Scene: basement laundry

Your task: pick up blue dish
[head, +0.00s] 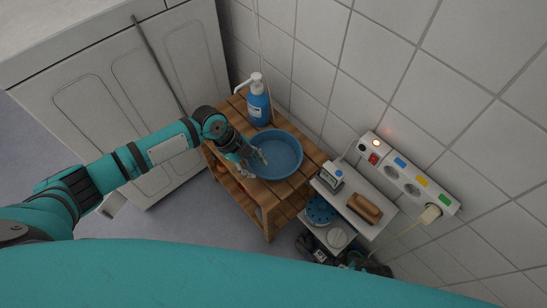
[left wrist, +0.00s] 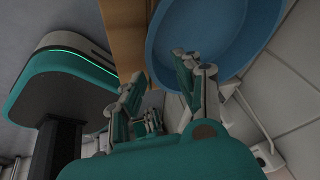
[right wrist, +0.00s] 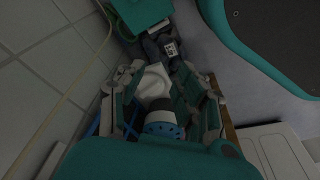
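The blue dish (head: 283,152) is a round, shallow basin sitting upright on the wooden stand (head: 311,160) by the tiled wall. My left gripper (head: 257,161) is at the dish's left rim in the head view. In the left wrist view its two fingers (left wrist: 160,75) are spread. One finger overlaps the blue dish (left wrist: 210,30) and the other is outside it, over the wood. I cannot tell whether either touches the rim. My right gripper (right wrist: 158,90) shows in the right wrist view with its fingers apart; it does not show clearly in the head view.
A blue pump bottle (head: 259,107) stands behind the dish. To the right, a white shelf (head: 371,228) holds a brush (head: 364,208) and a small device (head: 331,178). A power strip (head: 405,173) is above it. A white cabinet (head: 110,90) stands at the left.

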